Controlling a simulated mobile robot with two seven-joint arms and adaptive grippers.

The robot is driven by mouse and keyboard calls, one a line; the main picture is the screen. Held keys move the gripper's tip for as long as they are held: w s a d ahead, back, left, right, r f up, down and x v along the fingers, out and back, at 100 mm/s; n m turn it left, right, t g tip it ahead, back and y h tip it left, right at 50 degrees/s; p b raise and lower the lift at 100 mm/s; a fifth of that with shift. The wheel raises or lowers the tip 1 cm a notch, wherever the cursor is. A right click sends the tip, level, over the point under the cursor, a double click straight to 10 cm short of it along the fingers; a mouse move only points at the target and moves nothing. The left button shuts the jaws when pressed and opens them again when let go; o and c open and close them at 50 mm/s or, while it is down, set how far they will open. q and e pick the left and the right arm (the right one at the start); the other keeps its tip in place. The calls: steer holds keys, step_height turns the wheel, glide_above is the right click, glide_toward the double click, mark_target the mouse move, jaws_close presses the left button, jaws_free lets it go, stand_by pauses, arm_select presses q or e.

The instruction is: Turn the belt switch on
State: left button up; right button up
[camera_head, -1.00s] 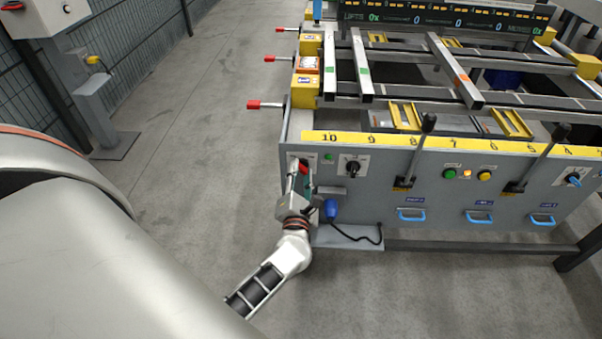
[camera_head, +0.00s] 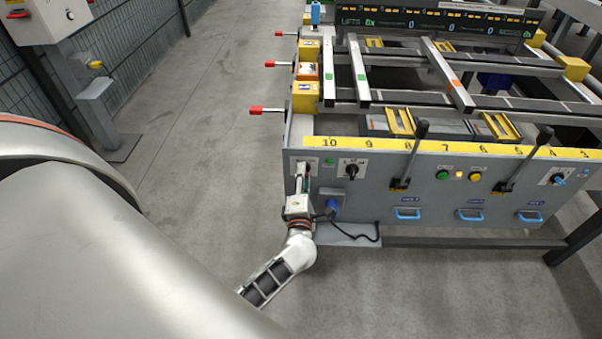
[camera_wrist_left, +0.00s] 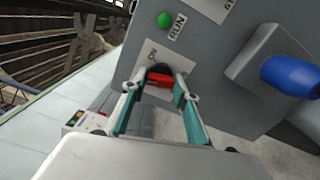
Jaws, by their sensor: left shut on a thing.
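The switch at my left gripper has a red part with a black part above it, on a white plate marked ON; it shows in the left wrist view (camera_wrist_left: 158,79). It is at the left end of the grey panel (camera_head: 425,180). My left gripper (camera_wrist_left: 157,90) is shut on this switch, with one teal-lined finger on each side of it. In the head view the gripper (camera_head: 301,178) hides most of the switch. A green RUN lamp (camera_wrist_left: 164,20) is beside the plate. My right gripper is not in view.
A black rotary switch (camera_head: 352,171) and a blue plug (camera_head: 333,208) are close right of my left gripper. Black levers (camera_head: 412,155) stick up from the panel. Red-tipped rods (camera_head: 258,110) project left from the table.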

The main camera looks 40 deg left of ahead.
arm_select(q)
steer(key=m+p, duration=0.6)
steer(key=m, duration=0.5)
steer(key=shift+d+m, duration=0.1)
steer(key=shift+m, duration=0.5)
steer(key=shift+c, duration=0.2)
steer(key=o, duration=1.1)
steer(key=shift+s, duration=0.1)
steer(key=v, duration=0.7)
steer(key=shift+s+d, duration=0.15)
